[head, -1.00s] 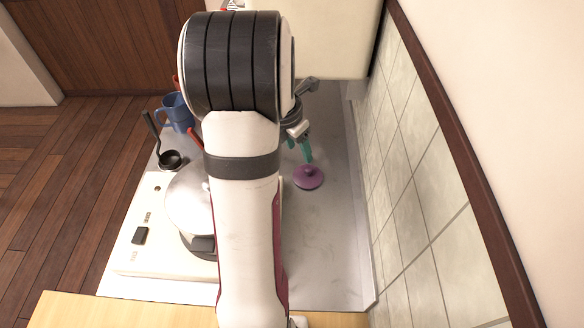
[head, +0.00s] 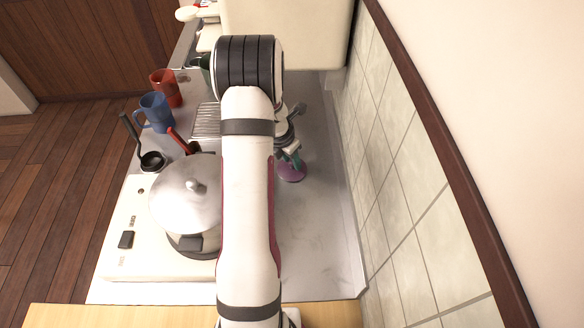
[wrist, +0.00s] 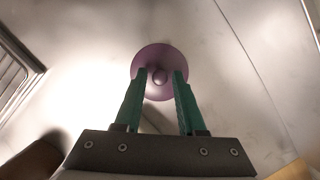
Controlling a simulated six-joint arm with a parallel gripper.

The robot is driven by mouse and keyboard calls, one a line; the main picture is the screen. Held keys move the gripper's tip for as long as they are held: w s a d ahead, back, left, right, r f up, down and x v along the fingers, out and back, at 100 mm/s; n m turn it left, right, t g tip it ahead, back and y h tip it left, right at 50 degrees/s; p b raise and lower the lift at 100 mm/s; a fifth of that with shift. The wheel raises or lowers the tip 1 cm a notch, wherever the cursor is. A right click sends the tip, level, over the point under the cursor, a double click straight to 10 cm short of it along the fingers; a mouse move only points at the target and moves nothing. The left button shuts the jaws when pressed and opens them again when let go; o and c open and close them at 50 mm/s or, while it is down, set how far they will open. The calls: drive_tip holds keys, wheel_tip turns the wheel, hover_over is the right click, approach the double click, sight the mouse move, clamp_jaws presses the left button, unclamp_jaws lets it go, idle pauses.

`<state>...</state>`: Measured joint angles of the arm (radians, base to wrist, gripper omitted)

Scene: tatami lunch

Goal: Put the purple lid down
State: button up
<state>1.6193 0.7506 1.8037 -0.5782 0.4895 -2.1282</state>
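The purple lid (head: 291,173) appears to lie flat, knob up, on the grey counter (head: 318,225), right of my arm. It also shows in the wrist view (wrist: 160,53). My gripper (head: 296,161) is over the lid. In the wrist view, its two green fingers (wrist: 160,74) are spread, one on each side of the lid's round knob, with a gap on both sides. My gripper is open and holds nothing. Part of the lid is hidden behind the fingers.
A lidded metal pot (head: 184,195) stands on the white stove (head: 118,222) left of my arm. A black ladle (head: 152,160), a blue mug (head: 155,112) and a red mug (head: 166,84) are farther back. The tiled wall (head: 390,190) bounds the right. Counter in front of the lid is clear.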

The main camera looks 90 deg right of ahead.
clamp_jaws()
